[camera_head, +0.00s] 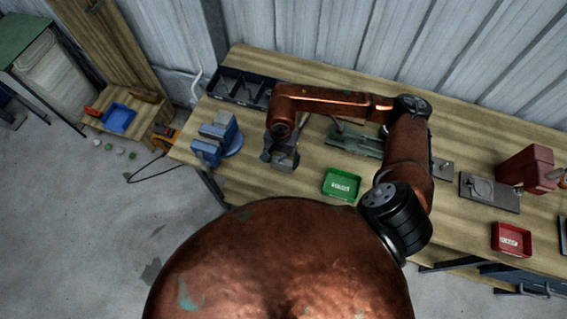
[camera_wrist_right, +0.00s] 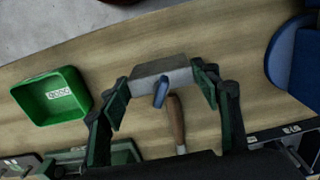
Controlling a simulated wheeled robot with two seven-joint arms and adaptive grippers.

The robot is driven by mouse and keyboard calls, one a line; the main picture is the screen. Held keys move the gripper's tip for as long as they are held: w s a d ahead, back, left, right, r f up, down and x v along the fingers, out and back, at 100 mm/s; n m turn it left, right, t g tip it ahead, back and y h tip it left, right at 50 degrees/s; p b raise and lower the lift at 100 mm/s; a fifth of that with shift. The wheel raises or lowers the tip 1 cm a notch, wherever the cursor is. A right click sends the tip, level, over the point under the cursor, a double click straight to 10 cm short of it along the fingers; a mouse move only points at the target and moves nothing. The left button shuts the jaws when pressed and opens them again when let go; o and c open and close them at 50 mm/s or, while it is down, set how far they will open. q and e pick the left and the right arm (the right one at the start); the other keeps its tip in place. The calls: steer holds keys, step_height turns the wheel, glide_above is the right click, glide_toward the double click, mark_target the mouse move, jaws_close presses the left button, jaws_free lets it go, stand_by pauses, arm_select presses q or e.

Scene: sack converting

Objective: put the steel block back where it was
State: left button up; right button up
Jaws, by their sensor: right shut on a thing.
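The steel block (camera_wrist_right: 160,72) is a grey block between the two fingertips of my right gripper (camera_wrist_right: 162,88) in the right wrist view. The gripper is shut on it, with a finger pad at each end. In the head view my right gripper (camera_head: 283,158) points down over the bench, just right of the blue vise (camera_head: 222,137); the block is hard to make out there. A small blue piece (camera_wrist_right: 161,93) shows in front of the block, and a wooden handle (camera_wrist_right: 177,122) shows nearer the wrist. I cannot tell how high the block is above the bench. My left gripper is out of view.
A green labelled tray (camera_head: 341,184) lies on the bench (camera_head: 280,187), right of my gripper. A black divided bin (camera_head: 243,87) stands behind. A green fixture (camera_head: 355,141) is partly behind my arm. A red tray (camera_head: 511,240) and a red machine (camera_head: 527,168) are farther right.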

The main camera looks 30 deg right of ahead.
mark_target(284, 161)
steer(key=shift+d+f, duration=0.3)
steer(key=shift+f, duration=0.1)
step_height(284, 161, down, 3)
steer(key=shift+s+r+p, duration=0.1)
steer(key=shift+p, duration=0.5)
steer(key=shift+d+f, duration=0.1)
steer(key=shift+f, duration=0.1)
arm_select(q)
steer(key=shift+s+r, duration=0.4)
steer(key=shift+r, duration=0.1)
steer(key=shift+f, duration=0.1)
arm_select(e)
steer(key=shift+f, duration=0.1)
steer(key=shift+f+b, duration=0.1)
steer(key=shift+b, duration=0.2)
steer(key=o, duration=1.7)
steer(key=shift+o, duration=0.2)
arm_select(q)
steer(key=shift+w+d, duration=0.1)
